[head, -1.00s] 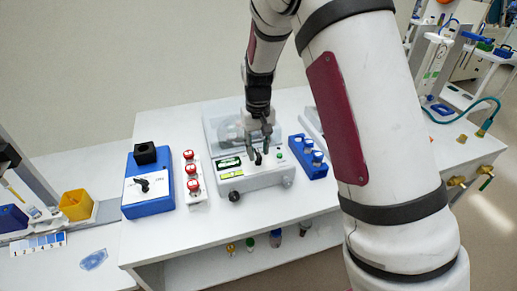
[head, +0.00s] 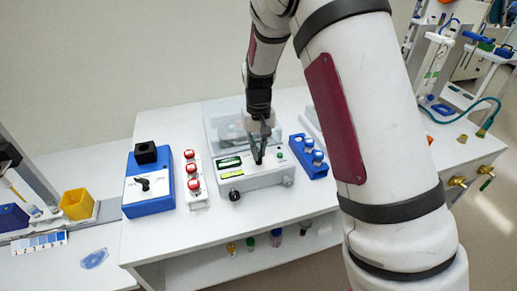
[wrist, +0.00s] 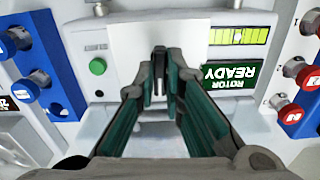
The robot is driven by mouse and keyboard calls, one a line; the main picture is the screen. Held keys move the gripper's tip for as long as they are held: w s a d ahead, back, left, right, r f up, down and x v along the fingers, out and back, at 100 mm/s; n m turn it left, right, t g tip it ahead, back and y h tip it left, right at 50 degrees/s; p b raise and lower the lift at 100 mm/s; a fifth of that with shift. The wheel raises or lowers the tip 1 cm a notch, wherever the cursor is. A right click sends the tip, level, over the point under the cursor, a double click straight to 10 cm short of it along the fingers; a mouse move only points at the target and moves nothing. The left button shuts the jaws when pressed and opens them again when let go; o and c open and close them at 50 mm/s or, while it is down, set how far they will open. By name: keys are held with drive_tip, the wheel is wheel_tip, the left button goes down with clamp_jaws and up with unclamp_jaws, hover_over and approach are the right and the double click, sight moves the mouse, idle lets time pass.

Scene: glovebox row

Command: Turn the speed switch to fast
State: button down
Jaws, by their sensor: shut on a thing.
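A white bench instrument with a clear lid (head: 268,178) stands mid-table. Its front panel carries a green display reading ROTOR READY (wrist: 232,74), a yellow-green bar scale (wrist: 238,36) and a green button (wrist: 97,66). My gripper (head: 259,157) is down at this panel, between the display and the button. In the wrist view its fingers (wrist: 158,66) have closed around a small dark upright lever, apparently the speed switch (wrist: 158,56). The fingers hide most of the switch, and I cannot read its position marks.
A blue box with a black dial (head: 148,196) stands at the left. The front table strip is clear.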

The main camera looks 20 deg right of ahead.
drive_tip(key=shift+m, duration=2.7)
drive_tip(key=c, duration=1.7)
unclamp_jaws()
